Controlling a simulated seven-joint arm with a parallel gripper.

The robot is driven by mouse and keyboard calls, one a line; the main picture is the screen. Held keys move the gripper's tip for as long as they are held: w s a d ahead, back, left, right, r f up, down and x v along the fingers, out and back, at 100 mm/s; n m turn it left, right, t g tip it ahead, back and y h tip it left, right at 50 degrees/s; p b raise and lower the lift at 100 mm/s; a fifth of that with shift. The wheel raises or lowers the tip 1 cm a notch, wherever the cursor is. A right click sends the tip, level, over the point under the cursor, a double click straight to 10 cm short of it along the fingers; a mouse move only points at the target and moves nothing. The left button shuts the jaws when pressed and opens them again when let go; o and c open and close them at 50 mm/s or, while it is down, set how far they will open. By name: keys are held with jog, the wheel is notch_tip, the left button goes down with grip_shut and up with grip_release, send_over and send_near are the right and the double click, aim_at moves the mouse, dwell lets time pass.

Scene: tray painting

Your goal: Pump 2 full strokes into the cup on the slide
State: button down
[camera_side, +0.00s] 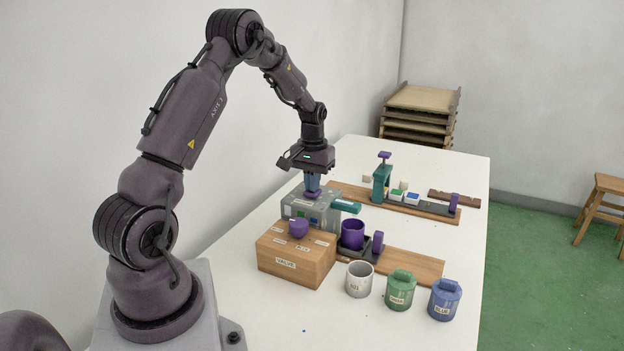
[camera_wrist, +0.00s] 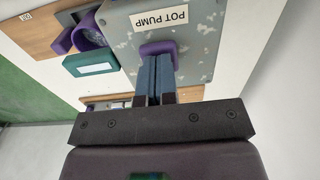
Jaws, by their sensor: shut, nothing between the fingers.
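The grey speckled pump box (camera_side: 298,211), labelled POT PUMP in the wrist view (camera_wrist: 205,45), stands mid-table. Its purple pump head (camera_side: 312,194) sits low over the box top and shows also in the wrist view (camera_wrist: 157,47). My gripper (camera_side: 312,184) is shut and empty, pointing down, its fingertips right at the pump head; whether they touch is unclear. The fingers (camera_wrist: 158,68) lie together in the wrist view. A teal spout (camera_side: 346,206) sticks out from the box. The purple cup (camera_side: 352,236) stands on the slide's dark carriage (camera_side: 357,252), close to the spout.
A wooden VALVE box (camera_side: 290,263) with a purple knob (camera_side: 298,228) stands in front of the pump. White (camera_side: 359,280), green (camera_side: 400,290) and blue (camera_side: 444,300) pots stand at the near right. A second wooden rail (camera_side: 430,210) with a teal stand (camera_side: 381,184) lies behind.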

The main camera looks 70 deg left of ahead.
jog(key=shift+r, duration=2.6)
notch_tip(320, 180, up, 5)
send_over(309, 202)
jog(key=w+a, duration=0.2)
jog(key=shift+s+a, duration=0.1)
jog(key=shift+s, duration=0.1)
jog(key=s+d+r+m+t, duration=0.2)
jog(key=s+d+r+m, duration=0.1)
jog(key=d, duration=0.7)
jog(key=s+d+r+m+t, duration=0.1)
jog(key=s+d+r+m, duration=0.2)
jog(key=s+d, duration=0.3)
jog(key=s+d+r+m+t, duration=0.2)
jog(key=s+d, duration=0.3)
jog(key=d, duration=0.9)
jog(key=shift+d+r+m+t, duration=0.3)
jog(key=shift+d+r+m, duration=0.15)
jog(key=shift+r, duration=0.45)
